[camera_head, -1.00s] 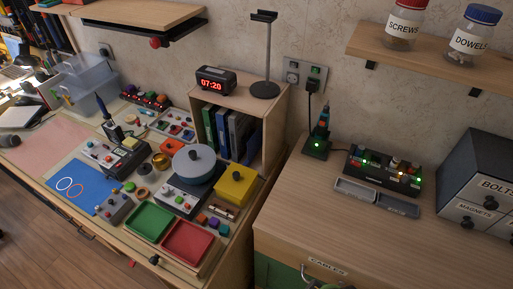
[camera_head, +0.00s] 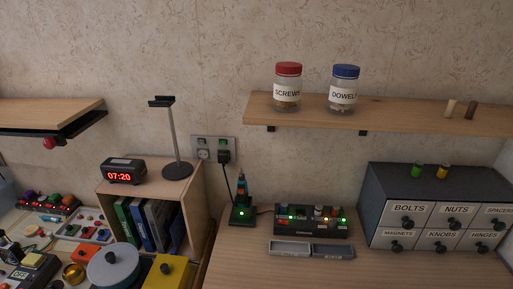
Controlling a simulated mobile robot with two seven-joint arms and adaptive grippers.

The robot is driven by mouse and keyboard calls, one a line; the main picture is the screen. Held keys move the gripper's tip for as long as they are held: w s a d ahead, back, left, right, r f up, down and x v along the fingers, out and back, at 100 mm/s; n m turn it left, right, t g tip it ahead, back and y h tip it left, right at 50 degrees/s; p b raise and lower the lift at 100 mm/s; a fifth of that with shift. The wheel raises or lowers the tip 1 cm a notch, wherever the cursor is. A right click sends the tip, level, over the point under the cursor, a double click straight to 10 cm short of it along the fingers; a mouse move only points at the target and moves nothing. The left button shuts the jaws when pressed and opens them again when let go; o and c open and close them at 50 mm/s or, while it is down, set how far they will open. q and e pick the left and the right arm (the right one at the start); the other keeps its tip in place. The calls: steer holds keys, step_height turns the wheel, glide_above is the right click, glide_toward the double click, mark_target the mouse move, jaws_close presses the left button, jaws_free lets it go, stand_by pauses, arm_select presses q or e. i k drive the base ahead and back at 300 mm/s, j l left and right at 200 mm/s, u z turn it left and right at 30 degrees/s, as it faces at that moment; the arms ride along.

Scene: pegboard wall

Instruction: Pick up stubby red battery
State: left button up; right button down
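I cannot make out a stubby red battery for certain. A black charger dock (camera_head: 313,222) with green lights stands on the right-hand wooden worktop, and small upright cells sit in it. Their colours are hard to tell at this size. Neither of my grippers shows in the head view.
Two shallow grey trays (camera_head: 290,248) lie in front of the dock. A cordless tool on a green-lit stand (camera_head: 242,213) is left of it. A shelf (camera_head: 400,115) above holds a SCREWS jar (camera_head: 288,90) and a DOWELS jar (camera_head: 343,92). The worktop front is bare.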

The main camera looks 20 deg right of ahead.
mark_target(336, 210)
steer(key=z, duration=1.4)
